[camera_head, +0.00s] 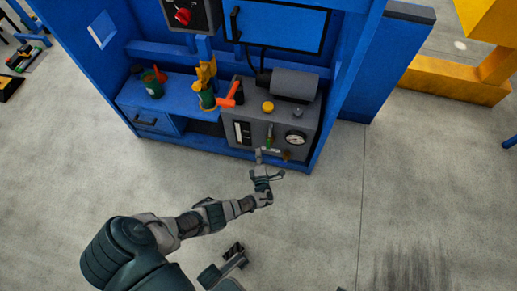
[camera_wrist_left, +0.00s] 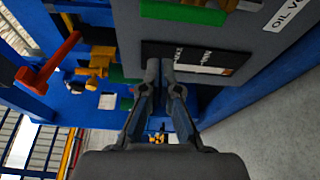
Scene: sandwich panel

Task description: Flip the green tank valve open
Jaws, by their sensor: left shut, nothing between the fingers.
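A small green valve handle (camera_head: 269,131) stands upright on the front of the grey tank unit (camera_head: 243,110), left of a round gauge, in the head view. In the left wrist view a green bar (camera_wrist_left: 185,12) crosses the grey panel at the top; it looks like part of this valve. My left gripper (camera_head: 262,157) is just in front of and below the valve, seemingly apart from it. In the left wrist view its fingertips (camera_wrist_left: 166,66) are together and empty, below the green bar. A part of mine at the bottom of the head view may be my right gripper (camera_head: 234,250).
A white-faced gauge (camera_head: 295,138), a yellow knob (camera_head: 268,106) and a red-orange lever (camera_head: 230,95) are on or beside the unit. The blue frame (camera_head: 337,105) encloses it on the right. The concrete floor in front is clear.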

